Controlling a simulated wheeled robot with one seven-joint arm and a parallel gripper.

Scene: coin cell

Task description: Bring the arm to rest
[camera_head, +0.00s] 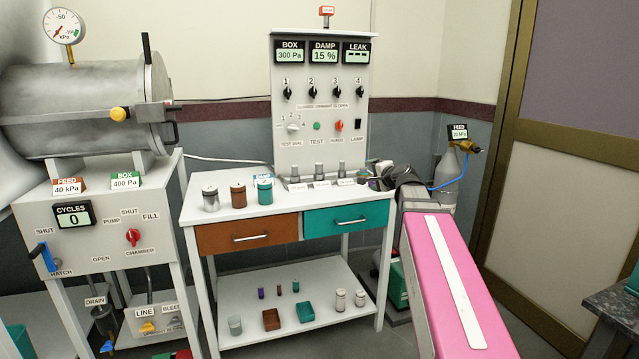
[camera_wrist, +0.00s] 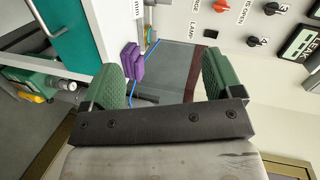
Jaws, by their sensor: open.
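My gripper (camera_head: 368,174) is at the back right corner of the white table (camera_head: 225,222), beside the lower right of the grey control panel (camera_head: 320,100). My pink and white arm reaches to it from the lower right. In the wrist view my gripper (camera_wrist: 160,76) has its two green fingers spread apart, with nothing held between them. A small purple piece (camera_wrist: 132,62) shows just past the left finger; I cannot tell what it is.
A grey, a brown and a teal jar (camera_head: 265,191) stand on the table, left of the panel. Several grey posts (camera_head: 319,170) stand at the panel's foot. A gas cylinder (camera_head: 447,175) with a blue hose is behind my arm. Table top front right is clear.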

